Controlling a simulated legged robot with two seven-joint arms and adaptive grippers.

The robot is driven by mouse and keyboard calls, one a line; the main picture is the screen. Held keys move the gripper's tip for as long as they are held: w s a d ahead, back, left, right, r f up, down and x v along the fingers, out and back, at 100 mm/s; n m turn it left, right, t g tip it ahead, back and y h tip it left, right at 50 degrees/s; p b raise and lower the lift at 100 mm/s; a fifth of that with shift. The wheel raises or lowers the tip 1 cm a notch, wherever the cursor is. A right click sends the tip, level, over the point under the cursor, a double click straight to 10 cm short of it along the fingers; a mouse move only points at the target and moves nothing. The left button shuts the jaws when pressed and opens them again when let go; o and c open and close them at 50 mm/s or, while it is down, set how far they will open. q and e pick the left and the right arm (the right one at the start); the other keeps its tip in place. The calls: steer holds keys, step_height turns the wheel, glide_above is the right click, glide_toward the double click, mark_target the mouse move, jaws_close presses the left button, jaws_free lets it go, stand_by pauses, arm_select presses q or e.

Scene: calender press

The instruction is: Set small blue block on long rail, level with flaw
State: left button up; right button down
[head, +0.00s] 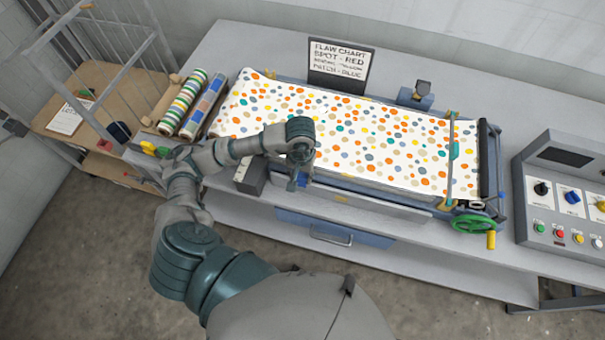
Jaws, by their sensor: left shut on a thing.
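My left gripper (294,182) points down at the front edge of the press, just right of a small dark box (252,176). It is shut on the small blue block (303,180), of which only a bit shows beside the fingers. The long rail (385,190) runs along the front edge of the dotted cloth (385,140), close to the gripper. My forearm and wrist cover part of the cloth's front left. I cannot pick out a flaw among the many coloured dots. My right gripper is out of view.
A flaw chart (340,66) stands behind the cloth. Patterned rolls (183,102) lie at the left. A green handwheel (473,223) and roller frame (450,160) stand at the right end, with a control panel (565,195) beyond. A blue drawer (335,229) is below.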

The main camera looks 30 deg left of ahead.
arm_select(q)
steer(key=shift+a+f, duration=0.1)
steer(key=shift+f, duration=0.05)
steer(key=o, duration=0.8)
steer(key=shift+o, duration=1.2)
steer(key=shift+d, duration=0.3)
steer(key=shift+r, duration=0.35)
step_height(320, 180, up, 11)
steer(key=shift+r, duration=0.2)
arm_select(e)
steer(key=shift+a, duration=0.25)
